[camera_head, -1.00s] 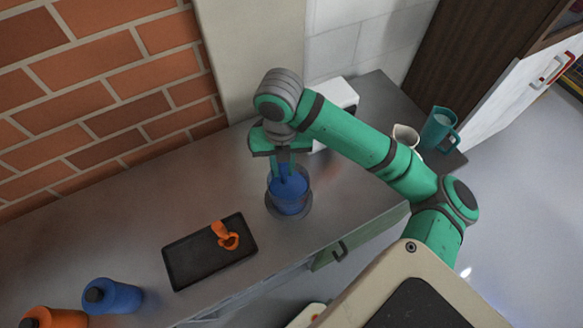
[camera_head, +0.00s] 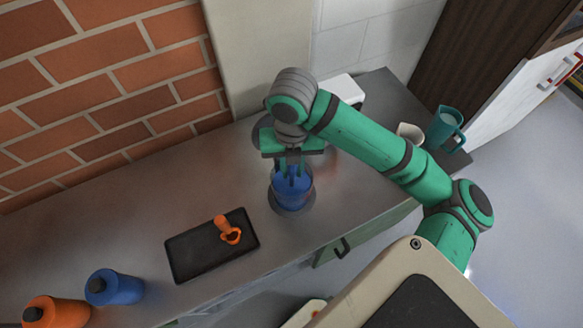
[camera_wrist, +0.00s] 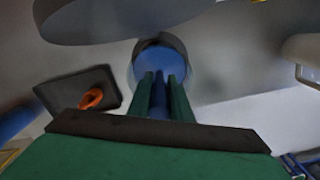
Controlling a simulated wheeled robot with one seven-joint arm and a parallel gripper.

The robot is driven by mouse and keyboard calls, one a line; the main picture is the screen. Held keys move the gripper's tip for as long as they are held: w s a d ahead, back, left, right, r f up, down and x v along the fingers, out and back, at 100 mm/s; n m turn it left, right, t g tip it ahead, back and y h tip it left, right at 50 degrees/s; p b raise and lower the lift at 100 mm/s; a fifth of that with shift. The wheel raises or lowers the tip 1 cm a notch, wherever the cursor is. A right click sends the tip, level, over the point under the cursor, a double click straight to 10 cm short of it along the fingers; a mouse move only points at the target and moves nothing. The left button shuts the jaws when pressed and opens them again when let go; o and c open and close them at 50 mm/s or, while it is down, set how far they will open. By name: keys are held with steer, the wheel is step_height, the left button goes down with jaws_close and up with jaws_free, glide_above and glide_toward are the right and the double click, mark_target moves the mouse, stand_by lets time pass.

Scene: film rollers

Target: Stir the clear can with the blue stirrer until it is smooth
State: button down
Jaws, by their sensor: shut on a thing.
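The clear can (camera_head: 292,197) stands upright on the counter and looks blue inside; it also shows in the wrist view (camera_wrist: 160,64). My gripper (camera_head: 292,172) is over the can, pointing down. In the wrist view its two green fingers (camera_wrist: 159,90) are shut on the blue stirrer (camera_wrist: 158,100). The stirrer's lower end is in the can and hidden among the blue. I cannot tell whether the contents are smooth.
A black tray (camera_head: 187,262) with an orange stirrer-like tool (camera_head: 228,229) lies left of the can. Blue (camera_head: 118,291) and orange (camera_head: 60,314) bottles stand at the lower left. A teal jug (camera_head: 441,130) and a pale cup (camera_head: 410,133) stand right. A white box (camera_head: 344,88) is behind my arm.

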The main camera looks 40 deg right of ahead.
steer(key=shift+r, duration=3.4)
steer(key=shift+r, duration=3.75)
